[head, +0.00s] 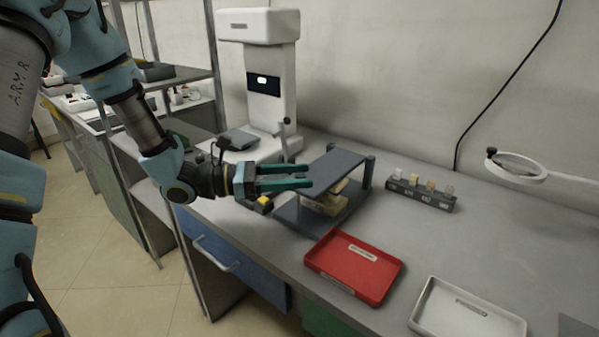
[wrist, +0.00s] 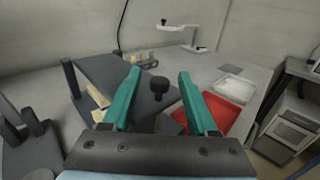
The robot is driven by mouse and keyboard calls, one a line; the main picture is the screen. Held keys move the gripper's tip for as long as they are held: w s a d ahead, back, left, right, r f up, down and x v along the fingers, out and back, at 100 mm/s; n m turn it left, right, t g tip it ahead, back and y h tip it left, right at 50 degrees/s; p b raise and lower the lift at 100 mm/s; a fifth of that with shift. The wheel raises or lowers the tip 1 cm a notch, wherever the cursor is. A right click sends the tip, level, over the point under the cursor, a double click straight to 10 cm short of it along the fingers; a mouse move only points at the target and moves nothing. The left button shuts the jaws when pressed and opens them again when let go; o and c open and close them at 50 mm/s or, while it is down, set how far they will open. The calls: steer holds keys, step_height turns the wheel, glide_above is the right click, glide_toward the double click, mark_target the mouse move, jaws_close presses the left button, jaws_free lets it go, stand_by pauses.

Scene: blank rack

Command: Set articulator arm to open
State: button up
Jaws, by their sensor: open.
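The articulator (head: 345,160) is a dark grey frame on the bench, with a flat upper arm over a base plate. Tan dental casts (head: 326,203) sit between the two plates. In the wrist view the upper arm (wrist: 108,78) lies at the left, with a cast (wrist: 98,97) showing at its edge. My gripper (head: 310,175) has green fingers and is open and empty at the articulator's left side. In the wrist view a black knob (wrist: 158,86) shows between the gripper's fingertips (wrist: 159,74). I cannot tell whether a finger touches the articulator.
A red tray (head: 352,266) and a white tray (head: 465,312) lie at the front right. A slotted block with samples (head: 420,193) stands behind. A tall white machine (head: 268,75) stands at the back left, and a ring magnifier (head: 518,167) at the right.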

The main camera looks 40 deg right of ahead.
steer(key=shift+s+d, duration=0.25)
steer(key=shift+d, duration=0.1)
jaws_close()
stand_by(0.3)
stand_by(0.9)
